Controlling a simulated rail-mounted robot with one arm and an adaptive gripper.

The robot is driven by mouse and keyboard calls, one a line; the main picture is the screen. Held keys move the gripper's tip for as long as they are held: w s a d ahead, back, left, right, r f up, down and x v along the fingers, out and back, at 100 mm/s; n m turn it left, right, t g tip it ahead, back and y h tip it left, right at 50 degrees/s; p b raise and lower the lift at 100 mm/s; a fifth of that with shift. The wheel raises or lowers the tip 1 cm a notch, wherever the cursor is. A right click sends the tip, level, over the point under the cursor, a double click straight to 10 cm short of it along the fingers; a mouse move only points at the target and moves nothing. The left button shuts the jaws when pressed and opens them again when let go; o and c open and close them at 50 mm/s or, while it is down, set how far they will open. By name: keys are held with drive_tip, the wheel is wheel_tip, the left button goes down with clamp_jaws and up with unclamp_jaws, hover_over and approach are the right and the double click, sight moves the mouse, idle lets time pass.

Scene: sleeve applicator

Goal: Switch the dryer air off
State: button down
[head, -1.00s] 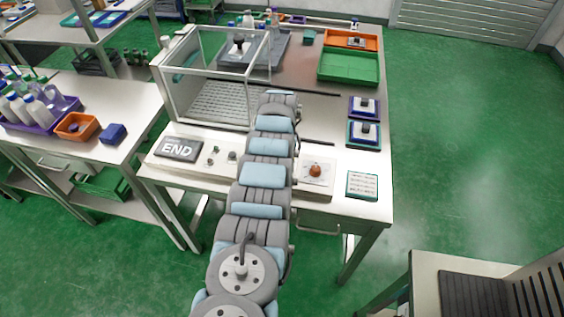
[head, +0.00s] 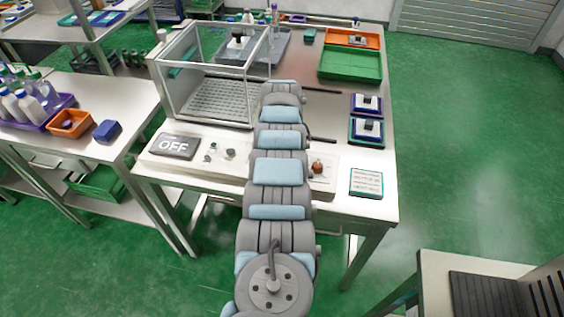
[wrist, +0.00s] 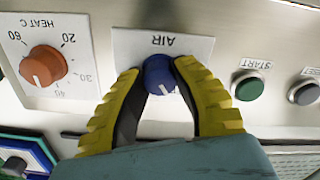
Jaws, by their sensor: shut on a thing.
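The blue AIR knob (wrist: 160,76) shows in the wrist view on a white plate whose label is upside down there. My gripper (wrist: 158,70), with yellow ribbed fingers, is shut on this knob, one finger on each side. A white mark shows at the knob's lower edge. The fingers cover part of its sides. In the head view my arm hides the AIR knob and the gripper. The dark display (head: 173,146) at the left of the control panel reads OFF.
The orange HEAT knob (wrist: 43,66) is left of my fingers in the wrist view. The green START button (wrist: 248,86) and a grey button (wrist: 304,92) are to the right. A clear-walled box (head: 208,95) stands behind the panel. A white card (head: 366,183) lies at the panel's right.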

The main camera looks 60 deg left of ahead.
drive_tip(key=shift+f+n+b, duration=0.1)
drive_tip(key=shift+n+b, duration=0.4)
drive_tip(key=shift+n, duration=0.6)
drive_tip(key=c, duration=0.7)
unclamp_jaws()
drive_tip(key=shift+d, duration=0.15)
drive_tip(key=shift+c, duration=0.2)
drive_tip(key=shift+w+r, duration=0.1)
drive_tip(key=shift+r, duration=0.75)
wheel_tip(320, 180, up, 10)
drive_tip(key=shift+r, duration=0.25)
